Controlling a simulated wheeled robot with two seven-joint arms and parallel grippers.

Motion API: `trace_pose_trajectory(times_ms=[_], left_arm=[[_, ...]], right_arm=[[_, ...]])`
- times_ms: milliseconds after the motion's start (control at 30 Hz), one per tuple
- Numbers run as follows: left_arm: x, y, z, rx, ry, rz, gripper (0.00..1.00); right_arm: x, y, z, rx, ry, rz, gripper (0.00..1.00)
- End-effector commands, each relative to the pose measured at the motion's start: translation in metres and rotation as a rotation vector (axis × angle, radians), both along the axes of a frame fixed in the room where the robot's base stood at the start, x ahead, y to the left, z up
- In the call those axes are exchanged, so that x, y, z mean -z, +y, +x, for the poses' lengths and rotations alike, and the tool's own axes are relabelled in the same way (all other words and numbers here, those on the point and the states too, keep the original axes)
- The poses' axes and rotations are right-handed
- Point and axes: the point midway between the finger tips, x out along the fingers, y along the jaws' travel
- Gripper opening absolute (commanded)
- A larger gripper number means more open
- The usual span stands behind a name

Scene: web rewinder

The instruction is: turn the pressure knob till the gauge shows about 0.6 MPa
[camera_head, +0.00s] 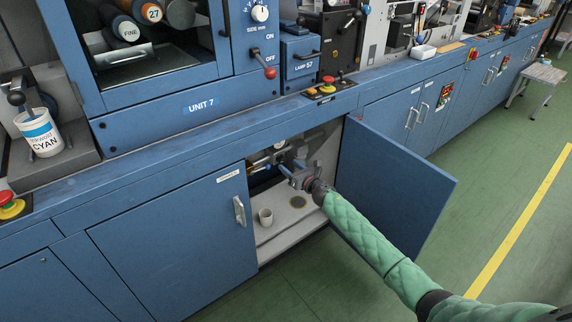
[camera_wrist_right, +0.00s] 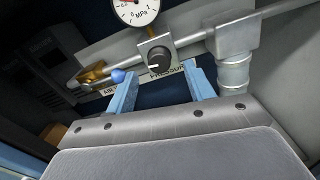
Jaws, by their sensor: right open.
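The pressure knob (camera_wrist_right: 159,59) is dark and round, on a grey square block on a pipe in the right wrist view. The white gauge (camera_wrist_right: 137,10) sits just above it, cut off by the top edge; part of a red needle shows, but I cannot read its value surely. My right gripper (camera_wrist_right: 160,73) is open, its two blue fingers pointing toward the knob, one to each side of it in the picture. I see no clear contact. In the head view the right gripper (camera_head: 290,171) reaches into the open cabinet, where the knob is hard to make out. My left gripper is out of view.
A thick grey pipe fitting (camera_wrist_right: 233,55) stands to the right. The open cabinet door (camera_head: 395,185) is beside my right arm.

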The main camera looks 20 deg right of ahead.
Motion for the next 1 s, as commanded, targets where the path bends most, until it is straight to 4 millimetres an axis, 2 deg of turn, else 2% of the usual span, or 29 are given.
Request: trace_pose_trajectory(times_ms=[100,233,633,867,1000], left_arm=[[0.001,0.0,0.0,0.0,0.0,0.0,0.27],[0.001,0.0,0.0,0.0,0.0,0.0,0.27],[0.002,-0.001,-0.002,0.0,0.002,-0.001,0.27],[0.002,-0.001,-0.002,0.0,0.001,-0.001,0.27],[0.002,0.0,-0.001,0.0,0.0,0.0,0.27]], right_arm=[[0.0,0.006,0.014,0.0,0.001,0.002,0.53],[0.0,0.009,0.024,-0.001,0.001,0.002,0.53],[0.0,0.011,0.029,-0.002,0.0,0.002,0.53],[0.0,0.011,0.029,-0.001,0.001,0.002,0.09],[0.0,0.011,0.029,-0.001,0.002,0.005,0.09]])
